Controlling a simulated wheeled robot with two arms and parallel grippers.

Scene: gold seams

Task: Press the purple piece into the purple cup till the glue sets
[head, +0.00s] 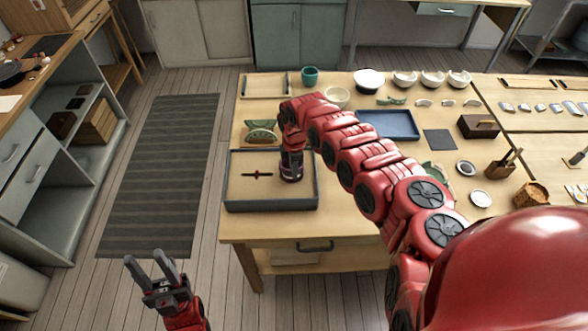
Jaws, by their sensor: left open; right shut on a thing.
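My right gripper (291,178) points down into a shallow grey-walled tray (270,205) with a sand-coloured floor, at the near left of the table. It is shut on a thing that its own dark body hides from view.
A small dark cross-shaped item (257,174) lies in the tray, left of my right gripper. A green patterned bowl piece (261,132), a teal cup (310,76) and a blue tray (388,125) are on the table (335,222). My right arm crosses above the table. The striped rug (165,170) is clear.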

